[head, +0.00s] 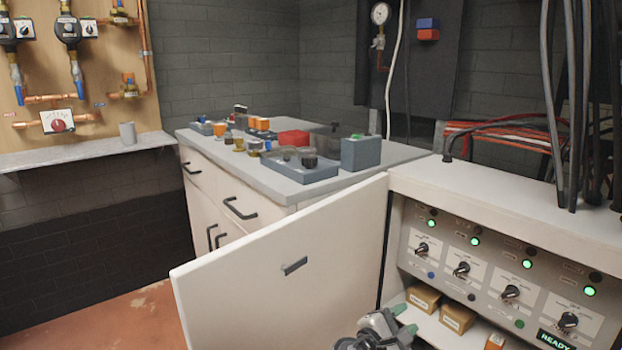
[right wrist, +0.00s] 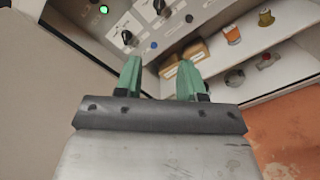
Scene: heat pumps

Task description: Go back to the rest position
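My right gripper (head: 403,322) shows at the bottom edge of the head view, in front of the open cabinet. In the right wrist view its two green fingers (right wrist: 159,78) stand apart with nothing between them. They point toward the cabinet's control panel (right wrist: 150,22) and the shelf below it, and I see no contact. My left gripper is not in the head view.
The white cabinet door (head: 285,265) stands wide open, left of my right gripper. The control panel (head: 490,275) has knobs, lit green lamps and a READY display. Cardboard boxes (head: 457,318) sit below. Behind the door is a grey-topped counter (head: 275,184) with parts and trays.

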